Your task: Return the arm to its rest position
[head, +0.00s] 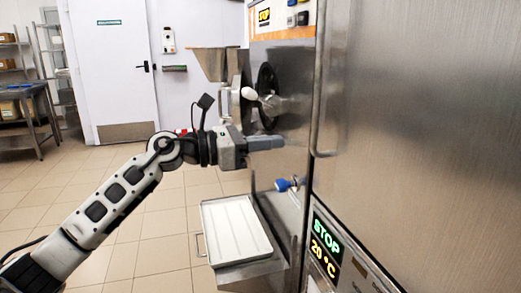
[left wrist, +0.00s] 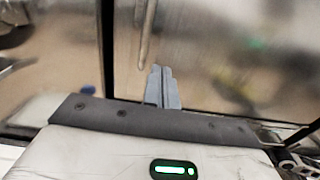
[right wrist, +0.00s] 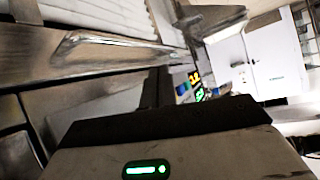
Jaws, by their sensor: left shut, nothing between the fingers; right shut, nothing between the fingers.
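My left gripper (head: 280,142) is at the end of the arm reaching in from the left in the head view. It is shut and empty, level in the air in front of the batch freezer's front. In the left wrist view its two grey fingers (left wrist: 163,85) lie together before blurred steel panels. My right gripper (right wrist: 168,88) shows only in the right wrist view, where its dark fingers are hard to make out; it is shut and empty. My right arm is outside the head view.
A tall steel cabinet (head: 420,120) with a vertical handle and a STOP display (head: 326,232) fills the right. A white tray (head: 202,232) stands low below my left gripper. A hopper (head: 209,63) and round freezer door (head: 267,90) are behind. Tiled floor (head: 165,225) is free at left.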

